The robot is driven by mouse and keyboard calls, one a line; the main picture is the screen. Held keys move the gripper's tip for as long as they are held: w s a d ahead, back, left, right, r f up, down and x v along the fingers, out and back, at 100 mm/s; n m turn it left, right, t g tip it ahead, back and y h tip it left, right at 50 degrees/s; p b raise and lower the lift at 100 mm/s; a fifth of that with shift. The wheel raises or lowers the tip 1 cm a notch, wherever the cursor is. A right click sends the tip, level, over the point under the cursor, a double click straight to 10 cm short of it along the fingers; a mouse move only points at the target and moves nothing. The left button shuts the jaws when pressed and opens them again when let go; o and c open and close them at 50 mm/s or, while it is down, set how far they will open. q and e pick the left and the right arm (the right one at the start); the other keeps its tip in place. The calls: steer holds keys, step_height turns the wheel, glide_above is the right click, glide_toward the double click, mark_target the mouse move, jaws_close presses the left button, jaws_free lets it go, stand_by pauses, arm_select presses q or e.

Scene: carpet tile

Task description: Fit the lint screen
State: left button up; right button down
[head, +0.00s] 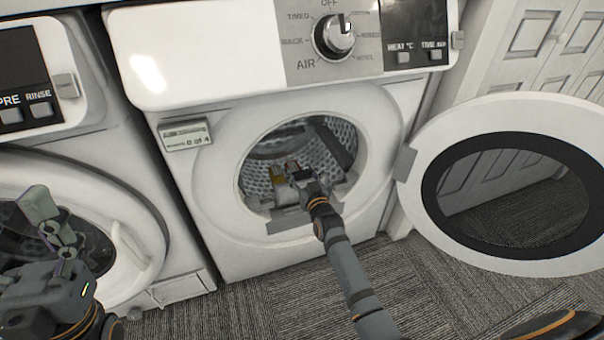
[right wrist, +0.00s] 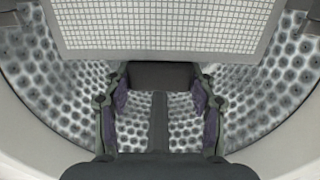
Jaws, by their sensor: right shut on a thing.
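The lint screen (right wrist: 160,30), a pale panel with a fine white grid, fills the top of the right wrist view. Its dark handle (right wrist: 160,75) sits between the fingers of my right gripper (right wrist: 160,105), which is shut on it. In the head view my right gripper (head: 308,184) is inside the round opening of the dryer (head: 215,215), at its lower part. The screen's outline is hard to make out there. I cannot see whether the screen touches a slot. My left gripper (head: 58,232) is at the left, in front of the neighbouring machine; its opening is unclear.
The dryer's round door (head: 455,255) stands open to the right. The perforated drum (head: 325,135) lies behind my right gripper. A second machine stands at the left (head: 140,175). Carpet in front is clear.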

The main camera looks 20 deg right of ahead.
steer(key=shift+f+b, duration=4.8)
steer(key=shift+f, duration=0.5)
steer(key=shift+c, duration=1.8)
jaws_free()
steer(key=s, duration=1.2)
steer(key=shift+r, duration=0.2)
steer(key=shift+d, duration=0.1)
